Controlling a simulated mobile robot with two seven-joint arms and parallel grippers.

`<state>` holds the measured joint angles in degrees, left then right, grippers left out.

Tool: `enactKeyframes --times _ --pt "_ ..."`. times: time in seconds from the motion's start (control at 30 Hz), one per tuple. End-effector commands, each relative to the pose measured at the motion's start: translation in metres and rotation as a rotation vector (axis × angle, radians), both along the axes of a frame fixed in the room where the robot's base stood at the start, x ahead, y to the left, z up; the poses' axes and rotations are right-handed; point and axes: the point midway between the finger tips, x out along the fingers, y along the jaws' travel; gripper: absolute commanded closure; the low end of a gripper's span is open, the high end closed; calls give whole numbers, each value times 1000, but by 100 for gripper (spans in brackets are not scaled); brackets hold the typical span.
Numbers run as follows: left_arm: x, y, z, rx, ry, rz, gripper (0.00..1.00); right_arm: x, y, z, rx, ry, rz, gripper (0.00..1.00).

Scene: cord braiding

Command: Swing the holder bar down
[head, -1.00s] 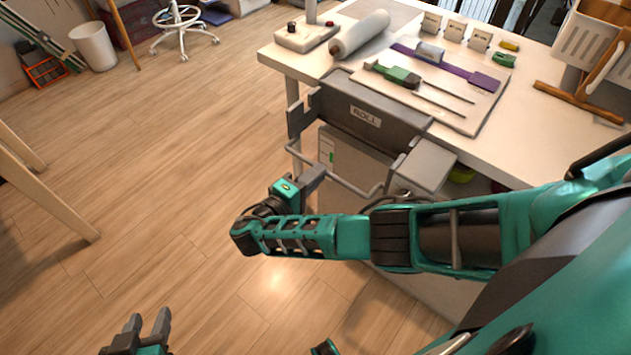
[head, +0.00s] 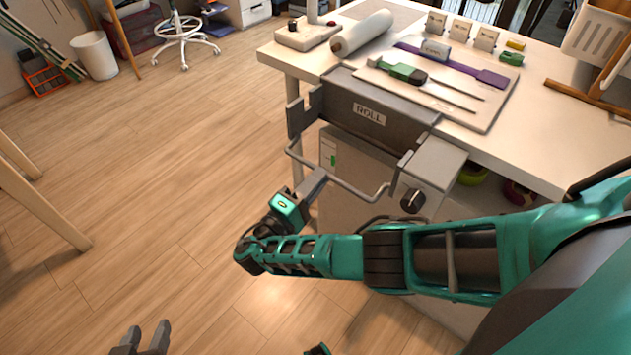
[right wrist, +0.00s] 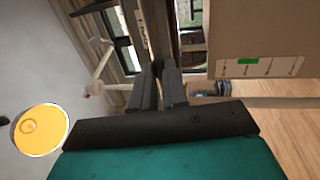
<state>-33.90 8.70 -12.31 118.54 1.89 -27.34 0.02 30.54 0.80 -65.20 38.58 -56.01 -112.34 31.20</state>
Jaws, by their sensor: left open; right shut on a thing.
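The holder bar (head: 352,190) is a thin grey bent rod in the head view. It hangs out from the front of the grey roll holder (head: 350,118) marked ROLL at the table's edge. My right gripper (head: 319,174) is shut on the bar's outer crosspiece, nearer its left end, and its fingers hide the rod there. In the right wrist view my right gripper's dark fingers (right wrist: 172,86) are close together, and what lies between them is hard to make out. My left gripper (head: 146,338) is open and empty, low over the floor at the bottom left.
The white table (head: 570,130) carries a white roll (head: 362,33), a board (head: 497,118) with a green-handled tool (head: 398,70), and a purple strap (head: 470,72). A black knob (head: 412,200) sits right of the bar. The floor to the left is mostly clear.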

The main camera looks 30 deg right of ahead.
Motion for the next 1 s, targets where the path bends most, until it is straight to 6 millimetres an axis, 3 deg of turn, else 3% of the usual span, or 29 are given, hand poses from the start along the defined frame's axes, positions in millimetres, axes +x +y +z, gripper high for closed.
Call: enactKeyframes --times 0.03,0.07,0.3,0.67,1.0 --pt "0 0 0 0 0 0 57 1 -2 1 -2 -1 -1 100" --pt "0 0 0 0 0 0 57 1 -2 1 -2 -1 -1 86" --pt "0 0 0 -1 0 1 57 1 -1 0 -1 -1 -1 63" --pt "0 0 -2 -1 0 1 57 -2 5 -3 1 2 1 61" --pt "0 0 -12 -1 0 1 57 -27 65 -17 4 4 -2 61"
